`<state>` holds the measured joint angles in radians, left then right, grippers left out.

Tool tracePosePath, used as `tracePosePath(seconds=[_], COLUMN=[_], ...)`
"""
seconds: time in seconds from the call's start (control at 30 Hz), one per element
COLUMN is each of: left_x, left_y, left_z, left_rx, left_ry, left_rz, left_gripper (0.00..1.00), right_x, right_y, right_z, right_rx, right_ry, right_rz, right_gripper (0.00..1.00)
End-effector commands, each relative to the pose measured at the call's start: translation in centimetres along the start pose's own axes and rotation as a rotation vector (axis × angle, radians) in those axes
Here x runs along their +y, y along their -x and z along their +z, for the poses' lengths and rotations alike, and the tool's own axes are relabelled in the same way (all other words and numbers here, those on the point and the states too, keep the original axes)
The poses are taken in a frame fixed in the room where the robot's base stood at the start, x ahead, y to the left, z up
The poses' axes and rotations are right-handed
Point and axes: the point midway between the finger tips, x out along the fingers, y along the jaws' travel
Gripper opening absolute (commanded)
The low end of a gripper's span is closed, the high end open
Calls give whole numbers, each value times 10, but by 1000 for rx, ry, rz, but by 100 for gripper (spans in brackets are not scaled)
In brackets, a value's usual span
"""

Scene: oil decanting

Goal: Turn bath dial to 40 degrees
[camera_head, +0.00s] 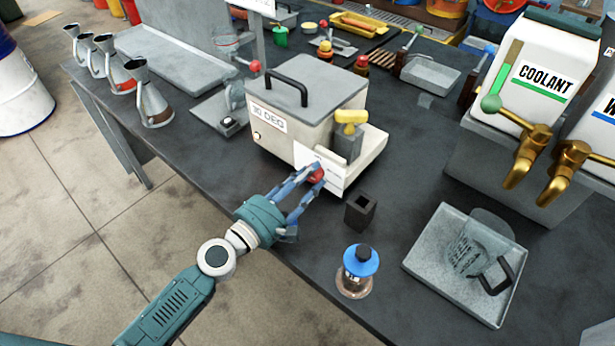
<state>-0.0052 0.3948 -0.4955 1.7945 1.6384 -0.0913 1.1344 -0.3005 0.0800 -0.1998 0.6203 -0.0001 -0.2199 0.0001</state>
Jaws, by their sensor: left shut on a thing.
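The bath (292,110) is a cream box with a grey lid and a black handle, standing on the dark workbench. A label on its left face (268,118) seems to read 30 DEG, though its first characters are hard to make out. The red dial (317,175) sits on a white panel low on the bath's front. My left gripper (311,178) reaches in from the lower left, its blue fingers shut on the dial and partly covering it. The dial's exact angle cannot be read. My right gripper is not in view.
A small dark square holder (360,211) and a blue-capped bottle (358,268) stand in front. A grey tray (421,247) with a clear jug (482,252) lies right, below the coolant dispenser (535,75). Metal funnel-topped cans (147,95) line the left edge.

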Motion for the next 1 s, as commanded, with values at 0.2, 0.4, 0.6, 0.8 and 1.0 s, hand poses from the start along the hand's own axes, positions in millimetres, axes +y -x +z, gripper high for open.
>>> tracePosePath(seconds=[0.2, 0.4, 0.6, 0.8, 1.0], left_x=[4, 2, 1, -1, 0], left_y=[-2, -1, 8, 45, 87], left_z=[6, 4, 2, 2, 4], left_rx=[-11, -6, -3, -1, -5], left_ry=[1, 2, 6, 7, 6], left_rz=[6, 3, 2, 1, 2], left_gripper=[52, 52, 52, 52, 52], right_x=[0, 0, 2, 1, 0], right_y=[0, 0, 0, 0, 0], right_z=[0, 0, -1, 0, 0], right_rx=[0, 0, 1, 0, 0], right_ry=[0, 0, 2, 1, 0], right_rz=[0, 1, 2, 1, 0], right_gripper=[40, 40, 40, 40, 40])
